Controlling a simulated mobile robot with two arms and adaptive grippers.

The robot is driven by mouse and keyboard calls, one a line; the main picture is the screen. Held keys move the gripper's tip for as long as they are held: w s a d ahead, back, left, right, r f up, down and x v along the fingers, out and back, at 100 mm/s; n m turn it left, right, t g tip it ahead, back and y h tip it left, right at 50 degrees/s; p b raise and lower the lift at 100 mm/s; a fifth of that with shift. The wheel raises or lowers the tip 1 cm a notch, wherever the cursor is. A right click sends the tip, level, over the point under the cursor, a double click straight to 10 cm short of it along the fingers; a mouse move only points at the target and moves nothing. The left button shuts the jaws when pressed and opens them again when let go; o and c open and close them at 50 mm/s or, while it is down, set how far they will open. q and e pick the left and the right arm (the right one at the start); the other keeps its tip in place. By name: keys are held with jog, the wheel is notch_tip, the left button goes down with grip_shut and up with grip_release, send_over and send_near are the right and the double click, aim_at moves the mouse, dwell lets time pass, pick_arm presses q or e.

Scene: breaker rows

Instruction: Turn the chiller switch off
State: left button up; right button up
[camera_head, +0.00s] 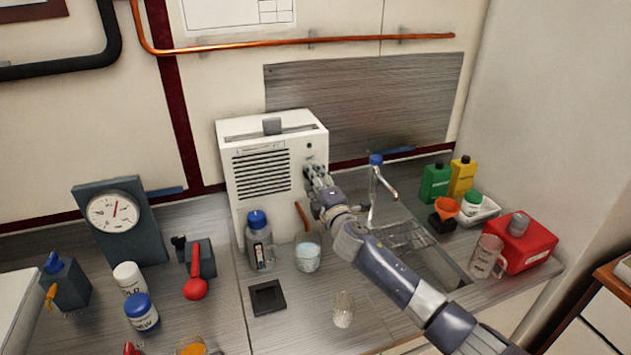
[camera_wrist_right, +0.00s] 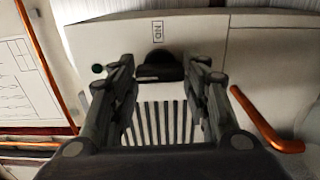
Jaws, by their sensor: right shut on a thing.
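The chiller (camera_head: 232,210) is a white box with a slotted vent, standing against the back wall. My right gripper (camera_head: 308,171) is at the right side of its front face and hides the switch in the head view. In the right wrist view, the black switch knob (camera_wrist_right: 171,67) shows between the fingers of my right gripper (camera_wrist_right: 168,74), which is shut on it. A small label (camera_wrist_right: 157,32) sits beside the knob; its text is too small to read surely. A green light (camera_wrist_right: 97,68) is on the same face. My left gripper is not in view.
A bottle with a blue cap (camera_head: 259,245) and a glass beaker (camera_head: 308,257) stand in front of the chiller. An orange pipe end (camera_head: 302,214) sticks out below the gripper. A faucet (camera_head: 375,190) and sink lie right, near my right arm.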

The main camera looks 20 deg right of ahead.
jog(key=o, duration=1.1)
jog(key=shift+c, duration=0.2)
jog(key=s, duration=1.2)
jog(key=shift+d, duration=0.2)
